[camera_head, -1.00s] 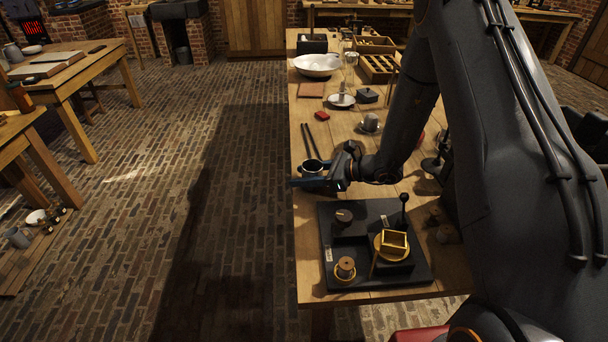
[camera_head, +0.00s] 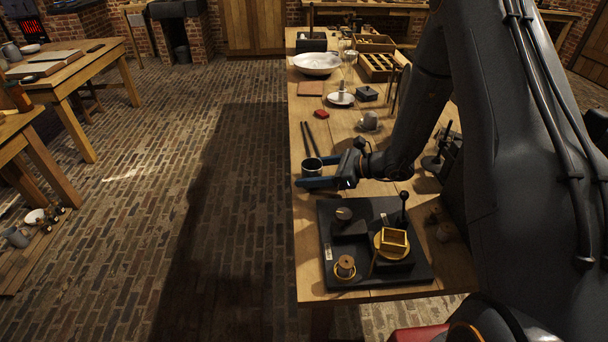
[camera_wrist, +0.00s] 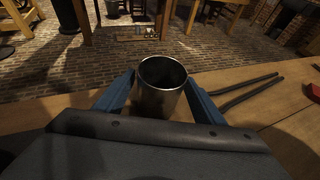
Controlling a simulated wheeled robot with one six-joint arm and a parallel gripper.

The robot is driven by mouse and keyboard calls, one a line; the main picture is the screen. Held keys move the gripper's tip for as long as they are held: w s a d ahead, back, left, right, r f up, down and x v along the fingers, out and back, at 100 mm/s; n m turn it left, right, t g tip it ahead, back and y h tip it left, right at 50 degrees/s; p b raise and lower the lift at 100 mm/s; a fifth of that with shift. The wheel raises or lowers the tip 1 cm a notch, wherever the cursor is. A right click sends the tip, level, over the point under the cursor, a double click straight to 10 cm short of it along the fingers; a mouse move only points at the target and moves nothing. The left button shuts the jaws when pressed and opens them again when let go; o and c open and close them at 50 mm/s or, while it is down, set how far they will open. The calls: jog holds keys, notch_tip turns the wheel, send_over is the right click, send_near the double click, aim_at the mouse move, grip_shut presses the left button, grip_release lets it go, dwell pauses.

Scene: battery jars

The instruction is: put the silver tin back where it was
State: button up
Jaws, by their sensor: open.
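The silver tin (camera_wrist: 160,90) is an open-topped metal cylinder standing upright near the left edge of the wooden workbench. In the head view the tin (camera_head: 311,167) shows beside my gripper (camera_head: 312,172), partly hidden by the fingers. In the wrist view my gripper (camera_wrist: 163,95) has its two blue fingers on either side of the tin, spread wide, with the tin between them. Whether either finger touches the tin is hard to tell.
Two dark rods (camera_head: 310,138) lie just beyond the tin.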

jog(key=b+v, duration=0.1)
jog(key=v, duration=0.8)
jog(key=shift+s+d, duration=0.1)
jog(key=shift+d, duration=0.05)
jog(key=shift+r, duration=0.15)
